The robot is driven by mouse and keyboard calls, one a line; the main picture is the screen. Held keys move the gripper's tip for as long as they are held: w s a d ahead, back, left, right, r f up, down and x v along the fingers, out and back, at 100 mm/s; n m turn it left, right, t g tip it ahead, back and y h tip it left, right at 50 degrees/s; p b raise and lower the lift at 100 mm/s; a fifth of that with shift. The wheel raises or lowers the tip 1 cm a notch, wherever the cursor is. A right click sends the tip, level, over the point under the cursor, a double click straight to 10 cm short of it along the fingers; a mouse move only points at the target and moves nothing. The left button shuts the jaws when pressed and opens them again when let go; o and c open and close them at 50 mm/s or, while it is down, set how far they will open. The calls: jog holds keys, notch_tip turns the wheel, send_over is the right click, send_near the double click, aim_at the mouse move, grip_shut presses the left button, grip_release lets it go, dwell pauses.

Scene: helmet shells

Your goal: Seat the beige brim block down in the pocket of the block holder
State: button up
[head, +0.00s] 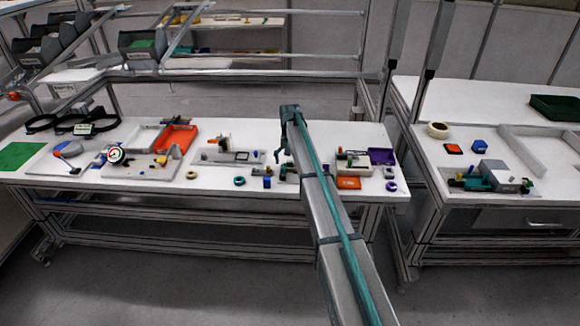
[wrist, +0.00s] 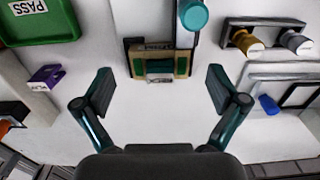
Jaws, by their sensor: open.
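In the wrist view a small tan assembly (wrist: 159,56) with dark green pads at both ends and a label on its front lies ahead of my gripper, centred between its fingers. It looks like the block holder. I cannot tell which part of it, if any, is the beige brim block. My gripper (wrist: 160,98) is open, its two teal fingers spread wide with only bare white table between them. In the head view my gripper (head: 285,143) hangs over the middle of the table, and my arm hides part of the bench behind it.
A teal cylinder (wrist: 193,14), a stand with yellow and grey knobs (wrist: 270,37) and a blue piece (wrist: 269,104) are on the right.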

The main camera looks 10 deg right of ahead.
jog(key=shift+f, duration=0.9)
jog(key=c, duration=1.2)
jog(key=shift+c, duration=0.2)
jog(key=shift+r, duration=0.2)
